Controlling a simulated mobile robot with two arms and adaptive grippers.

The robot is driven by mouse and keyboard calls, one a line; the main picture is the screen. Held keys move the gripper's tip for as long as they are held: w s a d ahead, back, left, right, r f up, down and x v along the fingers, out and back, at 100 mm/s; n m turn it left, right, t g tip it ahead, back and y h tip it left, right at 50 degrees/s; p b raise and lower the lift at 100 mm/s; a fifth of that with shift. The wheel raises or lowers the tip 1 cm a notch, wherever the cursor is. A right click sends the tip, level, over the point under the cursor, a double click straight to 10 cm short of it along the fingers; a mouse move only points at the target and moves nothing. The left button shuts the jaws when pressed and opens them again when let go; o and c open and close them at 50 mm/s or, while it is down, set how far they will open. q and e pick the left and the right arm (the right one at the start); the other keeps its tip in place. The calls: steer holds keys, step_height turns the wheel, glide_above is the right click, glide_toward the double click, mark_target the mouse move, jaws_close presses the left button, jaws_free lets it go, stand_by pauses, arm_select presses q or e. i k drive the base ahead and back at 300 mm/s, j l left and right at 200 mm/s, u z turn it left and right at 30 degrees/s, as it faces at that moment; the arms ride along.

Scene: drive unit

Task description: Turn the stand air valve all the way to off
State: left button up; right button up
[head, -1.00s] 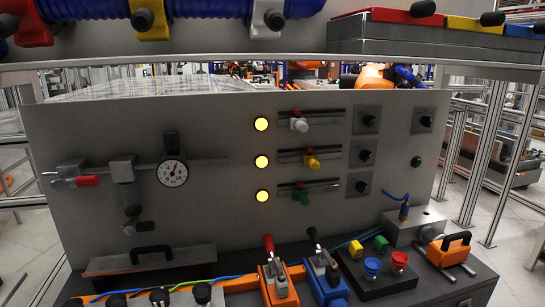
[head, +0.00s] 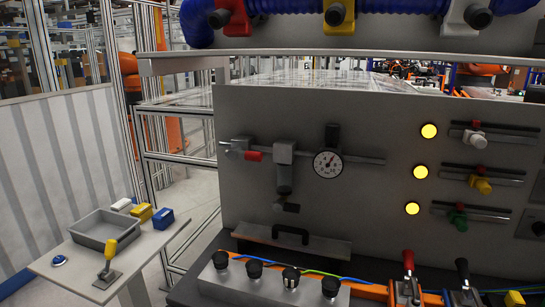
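The air assembly sits on the grey panel (head: 350,215) in the head view. A valve with a red handle (head: 254,156) is at its left end, on a horizontal pipe. The red handle lies roughly along the pipe, pointing right. Right of it is a grey filter body (head: 284,165) with a small dark fitting (head: 287,207) below. A round white pressure gauge (head: 328,163) is further right on the pipe, its needle off the vertical. Neither of my grippers shows in the view.
A side table at the left holds a grey tray (head: 103,230), a yellow-handled lever (head: 109,254) and small blocks (head: 141,212). Black knobs on a grey box (head: 265,290) stand below the panel. Three yellow lamps (head: 421,170) are lit at the right. A shelf edge (head: 340,54) crosses above.

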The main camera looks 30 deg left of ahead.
mark_target(235, 152)
steer(key=i+j, duration=0.1)
steer(key=j, duration=0.8)
steer(key=i+j, duration=0.15)
steer(key=j, duration=0.25)
